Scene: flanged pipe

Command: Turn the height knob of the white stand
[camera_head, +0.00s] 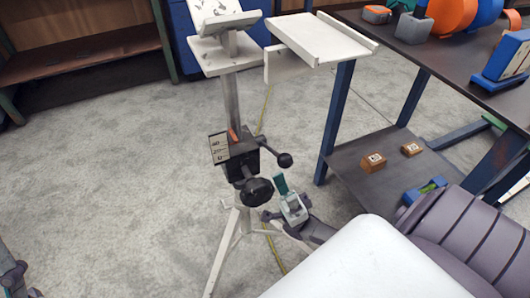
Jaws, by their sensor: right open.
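The white stand (231,98) stands upright left of centre on tripod legs, with a V-shaped white head (222,20) on top. A black block on its column carries a scale plate (218,149) with numbers. A black round knob (258,191) sits low on the block's front. A lever with a black ball end (285,160) sticks out to the right. My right gripper (282,190) is open and empty, just right of the round knob; whether it touches the knob I cannot tell. My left gripper (14,281) shows only partly at the lower left edge; its jaws are unclear.
A dark table (470,72) with blue legs stands at the right, with a white tray-like support (320,40) at its left end. Wooden blocks (373,162) lie on its lower shelf. A brown cabinet (80,60) stands behind. Grey floor at left is clear.

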